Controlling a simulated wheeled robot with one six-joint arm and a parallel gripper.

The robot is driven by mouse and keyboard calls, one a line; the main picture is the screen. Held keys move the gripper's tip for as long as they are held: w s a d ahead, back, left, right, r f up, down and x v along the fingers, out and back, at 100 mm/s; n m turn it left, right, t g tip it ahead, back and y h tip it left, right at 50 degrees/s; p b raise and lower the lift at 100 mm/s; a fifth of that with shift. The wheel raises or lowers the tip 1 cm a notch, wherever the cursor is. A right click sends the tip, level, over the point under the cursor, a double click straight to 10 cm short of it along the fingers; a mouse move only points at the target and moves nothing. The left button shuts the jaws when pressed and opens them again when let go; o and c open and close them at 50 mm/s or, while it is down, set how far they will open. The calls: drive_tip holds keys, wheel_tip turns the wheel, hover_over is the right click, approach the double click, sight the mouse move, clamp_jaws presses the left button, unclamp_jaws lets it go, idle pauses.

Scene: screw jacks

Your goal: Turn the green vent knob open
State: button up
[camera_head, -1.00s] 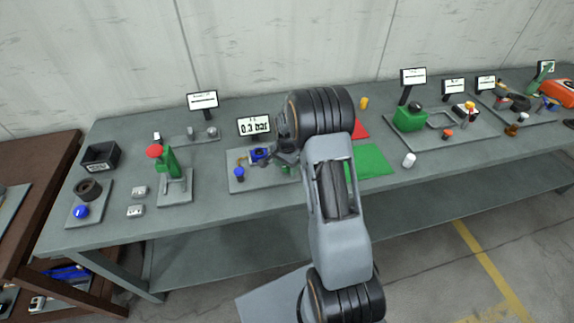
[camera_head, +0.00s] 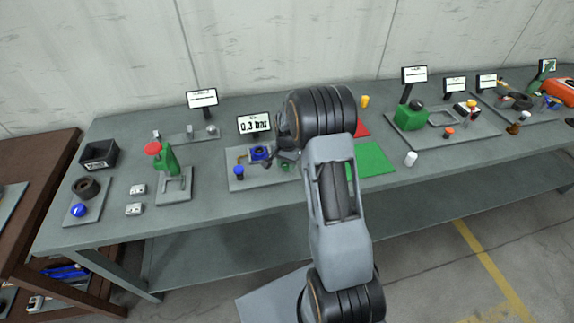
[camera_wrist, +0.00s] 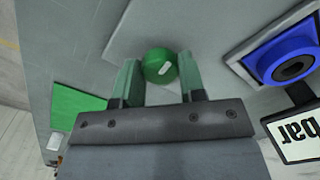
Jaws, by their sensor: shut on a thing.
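The green vent knob (camera_wrist: 158,66) is round with a pale pointer mark on its top. In the wrist view it sits between the two fingers of my gripper (camera_wrist: 159,80), which is shut on it. In the head view only a bit of green (camera_head: 285,166) shows below my gripper, and my arm hides most of it. The grey plate (camera_head: 240,182) under it also carries a blue valve part (camera_head: 260,152) and a small blue knob (camera_head: 239,172). The display (camera_head: 254,125) behind the plate reads 0.3 bar.
A green mat (camera_head: 375,160) lies right of my arm, with a white cylinder (camera_head: 411,158) beside it. A green jack (camera_head: 166,158) with a red top stands left of the plate. The table (camera_head: 225,207) is bare in front of the plate.

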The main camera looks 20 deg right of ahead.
sight(287, 165)
drive_tip(key=n+b, duration=0.2)
drive_tip(key=n, duration=0.2)
drive_tip(key=shift+f+n, duration=0.1)
drive_tip(key=shift+n, duration=0.2)
drive_tip(key=n+b, duration=0.1)
drive_tip(key=n, duration=0.2)
drive_tip(key=shift+n+b, duration=0.3)
drive_tip(key=shift+b, duration=0.05)
drive_tip(key=n+b, duration=0.1)
drive_tip(key=n, duration=0.3)
drive_tip(key=shift+n+b, duration=0.45)
drive_tip(key=shift+n, duration=1.55)
drive_tip(key=o, duration=0.9)
wheel_tip(287, 165, up, 14)
drive_tip(key=shift+r+b, duration=0.1)
drive_tip(key=shift+b, duration=0.3)
